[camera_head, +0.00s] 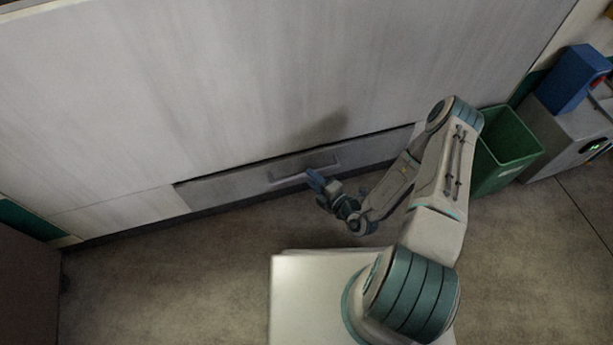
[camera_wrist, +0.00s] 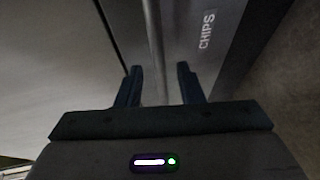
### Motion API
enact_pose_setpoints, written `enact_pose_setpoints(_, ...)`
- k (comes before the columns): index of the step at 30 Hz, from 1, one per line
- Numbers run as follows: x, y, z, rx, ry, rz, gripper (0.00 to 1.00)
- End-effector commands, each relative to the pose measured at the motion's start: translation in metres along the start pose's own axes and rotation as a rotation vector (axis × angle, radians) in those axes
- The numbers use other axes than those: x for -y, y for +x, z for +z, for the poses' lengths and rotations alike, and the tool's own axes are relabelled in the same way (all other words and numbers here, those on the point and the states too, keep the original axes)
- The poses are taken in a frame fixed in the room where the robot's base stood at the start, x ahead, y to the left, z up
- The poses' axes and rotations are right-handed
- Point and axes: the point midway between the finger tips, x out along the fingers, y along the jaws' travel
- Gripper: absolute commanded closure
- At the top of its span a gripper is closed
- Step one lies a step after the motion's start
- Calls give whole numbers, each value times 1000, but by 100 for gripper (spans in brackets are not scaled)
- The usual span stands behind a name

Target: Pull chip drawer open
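The chip drawer (camera_head: 225,188) is a long grey front low in the pale cabinet, with a dark line along its top edge. It looks about flush with the cabinet. Its bar handle (camera_head: 288,177) is near the middle of the front. In the wrist view, the drawer front (camera_wrist: 188,40) carries a white CHIPS label (camera_wrist: 207,30), and the handle (camera_wrist: 154,45) runs between my two fingers. My gripper (camera_head: 315,181) is at the right part of the handle. In the wrist view, my gripper (camera_wrist: 158,84) is open, with gaps between its fingers and the bar.
A green bin (camera_head: 508,150) stands to the right of my arm by the cabinet. A grey machine with a blue top (camera_head: 575,78) is beyond it. The floor (camera_head: 190,270) in front of the drawer is clear on the left.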

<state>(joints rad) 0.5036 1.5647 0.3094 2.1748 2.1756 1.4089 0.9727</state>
Motion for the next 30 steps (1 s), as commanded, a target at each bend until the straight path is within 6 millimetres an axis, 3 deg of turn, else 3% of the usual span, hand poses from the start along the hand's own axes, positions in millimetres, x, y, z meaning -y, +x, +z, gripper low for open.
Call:
enact_pose_setpoints(6, 1, 30, 0, -1, -2, 1, 66)
enact_pose_setpoints(18, -1, 37, 0, 0, 0, 0, 66)
enact_pose_setpoints(22, -1, 37, 0, 0, 0, 0, 99)
enact_pose_setpoints(30, 0, 36, 0, 1, 0, 0, 100)
